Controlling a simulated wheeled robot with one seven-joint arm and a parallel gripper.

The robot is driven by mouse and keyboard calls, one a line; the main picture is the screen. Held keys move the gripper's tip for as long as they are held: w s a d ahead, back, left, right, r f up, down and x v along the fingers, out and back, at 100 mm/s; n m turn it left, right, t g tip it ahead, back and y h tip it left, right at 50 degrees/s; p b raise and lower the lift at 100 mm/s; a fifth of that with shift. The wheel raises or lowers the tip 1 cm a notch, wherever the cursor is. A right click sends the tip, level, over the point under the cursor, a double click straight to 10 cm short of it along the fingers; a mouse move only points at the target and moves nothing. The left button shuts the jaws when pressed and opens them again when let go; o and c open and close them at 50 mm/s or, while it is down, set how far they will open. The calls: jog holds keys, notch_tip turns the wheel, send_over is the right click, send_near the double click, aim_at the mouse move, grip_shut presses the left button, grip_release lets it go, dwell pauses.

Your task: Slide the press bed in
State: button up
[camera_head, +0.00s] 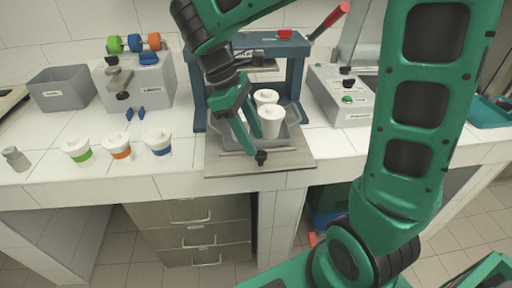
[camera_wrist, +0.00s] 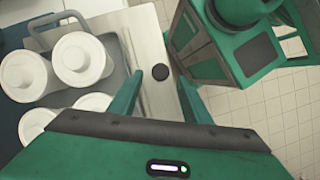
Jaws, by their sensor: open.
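The press (camera_head: 297,80) is a blue frame with a red lever (camera_head: 331,20) at its upper right. Its press bed (camera_head: 290,161) is a flat grey plate sticking out in front of the frame to the counter's front edge; it also shows in the wrist view (camera_wrist: 151,32). A black knob (camera_wrist: 160,72) stands on the bed. A grey tray with a handle (camera_wrist: 42,43) holds several white lidded cups (camera_wrist: 84,60) on the bed. My gripper (camera_head: 250,143) is open over the bed's front, its fingers either side of the knob in the wrist view; contact cannot be told.
Left of the press are a labelled grey machine (camera_head: 148,86), a grey bin (camera_head: 62,92) and three cups with green, orange and blue bands (camera_head: 121,147). A grey control box (camera_head: 345,100) stands close on the right. Drawers (camera_head: 190,230) are below the counter.

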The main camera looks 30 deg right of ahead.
aim_at(260, 153)
jog(key=shift+x, duration=2.1)
